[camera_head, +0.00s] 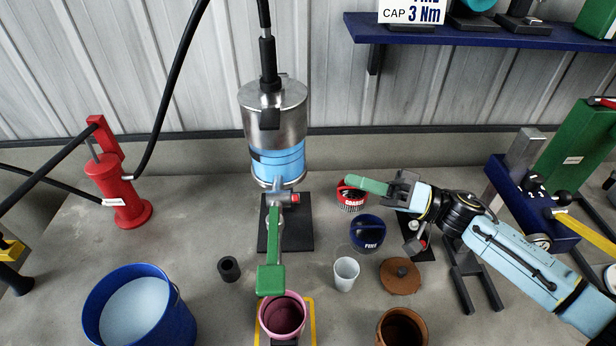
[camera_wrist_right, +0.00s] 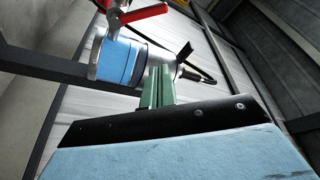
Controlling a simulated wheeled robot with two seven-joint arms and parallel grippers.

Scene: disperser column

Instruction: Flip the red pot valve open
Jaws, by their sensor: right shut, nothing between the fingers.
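The silver pot (camera_head: 273,115) with a blue band stands upright at the centre. At its foot sits a grey valve fitting with a small red part (camera_head: 294,198), which I take for the red pot valve. In the right wrist view, a red lever (camera_wrist_right: 145,14) shows on a grey fitting at the end of the blue-banded pot (camera_wrist_right: 118,60). My right gripper (camera_head: 352,181) is to the right of the valve, apart from it. Its green fingers (camera_wrist_right: 158,75) are shut with nothing between them and point toward the pot. My left gripper is not in view.
Red COARSE (camera_head: 352,203) and blue FINE (camera_head: 368,233) items lie near my right gripper. A white cup (camera_head: 346,272), a dark cup (camera_head: 229,268) and a blue bucket (camera_head: 174,315) stand in front.

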